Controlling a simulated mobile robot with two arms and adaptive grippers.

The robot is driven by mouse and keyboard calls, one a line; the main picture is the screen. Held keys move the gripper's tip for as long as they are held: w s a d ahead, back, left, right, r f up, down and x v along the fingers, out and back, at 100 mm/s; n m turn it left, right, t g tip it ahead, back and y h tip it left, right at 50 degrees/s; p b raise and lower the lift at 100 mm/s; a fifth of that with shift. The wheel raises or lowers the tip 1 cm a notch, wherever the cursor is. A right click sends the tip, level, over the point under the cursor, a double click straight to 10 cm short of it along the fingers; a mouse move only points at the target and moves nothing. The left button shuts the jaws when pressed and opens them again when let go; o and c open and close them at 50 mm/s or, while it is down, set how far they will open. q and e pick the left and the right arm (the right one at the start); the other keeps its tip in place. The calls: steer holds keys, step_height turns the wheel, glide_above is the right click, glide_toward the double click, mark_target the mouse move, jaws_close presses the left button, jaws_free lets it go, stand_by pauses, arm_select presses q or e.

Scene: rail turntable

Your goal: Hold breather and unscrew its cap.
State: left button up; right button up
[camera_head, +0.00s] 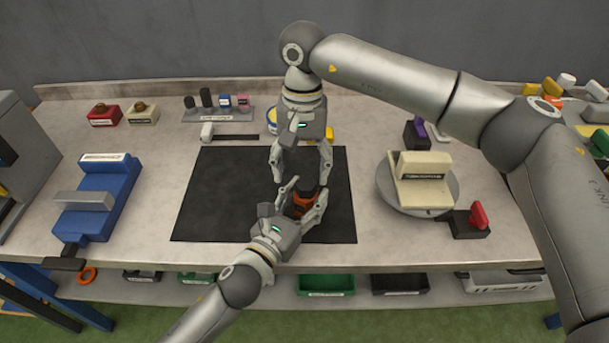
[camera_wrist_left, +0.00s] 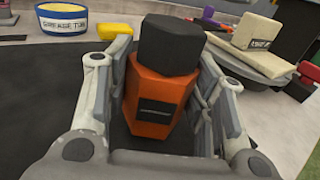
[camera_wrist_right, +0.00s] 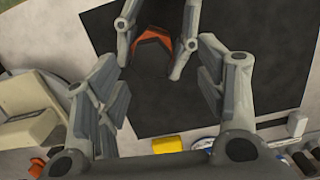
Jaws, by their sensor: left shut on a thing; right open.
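The breather is an orange faceted body (camera_wrist_left: 158,100) with a black cap (camera_wrist_left: 172,42) on top, standing on the black mat (camera_head: 220,190). It also shows in the head view (camera_head: 300,205) and partly in the right wrist view (camera_wrist_right: 151,42). My left gripper (camera_head: 305,202) is shut on the orange body, one finger on each side. The cap sits on the body, above the fingers. My right gripper (camera_head: 302,172) is open and points down from above, its fingers apart and empty near the cap. The exact gap between its fingertips and the cap is hard to tell.
A round turntable (camera_head: 385,190) with a cream fixture (camera_head: 424,180) stands to the right. A blue fixture (camera_head: 97,200) is at the left. A grease tub (camera_wrist_left: 62,20) and a yellow item (camera_wrist_right: 167,144) lie behind the breather. The left part of the mat is clear.

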steer(key=shift+d+f, duration=0.15)
steer(key=shift+w, duration=0.1)
steer(key=m, duration=0.6)
steer(key=shift+d+m+y, duration=0.15)
steer(key=shift+m+y, duration=0.15)
steer(key=shift+m, duration=0.1)
steer(key=m, duration=0.4)
steer(key=shift+w+d+t, duration=0.1)
steer(key=shift+t, duration=0.2)
steer(key=m, duration=0.4)
steer(key=shift+y, duration=0.3)
steer(key=m+t, duration=0.1)
steer(key=m, duration=0.2)
steer(key=shift+d+m, duration=0.1)
steer(key=shift+m, duration=0.3)
steer(key=m, duration=0.3)
steer(key=shift+s+m, duration=0.2)
steer(key=shift+m, duration=0.2)
steer(key=shift+m+t, duration=0.3)
steer(key=shift+m, duration=0.6)
